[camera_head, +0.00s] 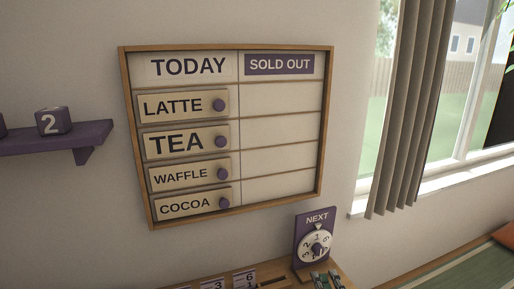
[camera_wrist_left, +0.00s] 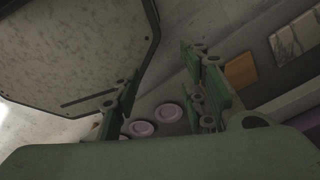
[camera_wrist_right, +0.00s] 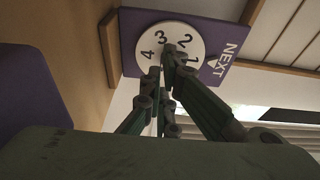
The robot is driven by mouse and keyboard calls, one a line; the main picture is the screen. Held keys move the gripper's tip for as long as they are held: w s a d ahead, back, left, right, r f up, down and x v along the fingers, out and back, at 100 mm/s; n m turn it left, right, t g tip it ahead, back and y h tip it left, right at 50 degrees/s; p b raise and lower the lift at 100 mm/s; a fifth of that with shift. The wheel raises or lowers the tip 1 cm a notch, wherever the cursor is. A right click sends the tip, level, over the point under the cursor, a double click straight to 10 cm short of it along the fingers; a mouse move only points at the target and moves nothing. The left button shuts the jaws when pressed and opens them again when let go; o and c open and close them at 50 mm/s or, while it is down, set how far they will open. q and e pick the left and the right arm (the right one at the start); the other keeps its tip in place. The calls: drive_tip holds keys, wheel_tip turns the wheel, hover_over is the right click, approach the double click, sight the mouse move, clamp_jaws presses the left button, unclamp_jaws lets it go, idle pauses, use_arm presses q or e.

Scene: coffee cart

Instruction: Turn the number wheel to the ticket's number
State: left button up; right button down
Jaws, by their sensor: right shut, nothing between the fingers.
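The number wheel (camera_head: 309,251) is a white dial with a dark knob on a purple stand (camera_head: 301,222) marked NEXT, at the lower right of the board. In the right wrist view the wheel (camera_wrist_right: 150,36) shows 1, 2, 3 and 4, with 1 nearest the word NEXT. My right gripper (camera_wrist_right: 168,62) is shut and empty, its tips in front of the wheel; contact cannot be told. It also shows low in the head view (camera_head: 327,279). Numbered cards (camera_head: 244,277) stand at the bottom edge, partly cut off; which is the ticket is unclear. My left gripper (camera_wrist_left: 166,95) is open and empty.
A menu board (camera_head: 280,130) with LATTE, TEA, WAFFLE and COCOA plates hangs on the wall. A curtain (camera_head: 405,110) and window are at right.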

sight(312, 250)
drive_tip(key=shift+w+a, duration=0.1)
drive_tip(key=shift+w, duration=0.15)
drive_tip(key=shift+w+r, duration=0.15)
drive_tip(key=w, duration=0.1)
drive_tip(key=w+a+b, duration=0.1)
drive_tip(key=shift+w+a+r, duration=0.1)
drive_tip(key=shift+w, duration=0.2)
drive_tip(key=shift+w+a+b, duration=0.2)
drive_tip(key=shift+w, duration=0.3)
drive_tip(key=shift+w+a+b, duration=0.15)
drive_tip(key=shift+w+b, duration=0.05)
drive_tip(key=shift+w, duration=0.45)
drive_tip(key=shift+w+a, duration=0.1)
use_arm(q)
drive_tip(key=shift+s+d+f, duration=0.1)
drive_tip(key=shift+s+f, duration=0.15)
drive_tip(key=shift+f, duration=0.65)
drive_tip(key=shift+s, duration=0.4)
use_arm(e)
drive_tip(key=shift+r, duration=0.1)
drive_tip(key=shift+w+d+r, duration=0.15)
drive_tip(key=shift+d+r, duration=0.05)
drive_tip(key=shift+d, duration=0.2)
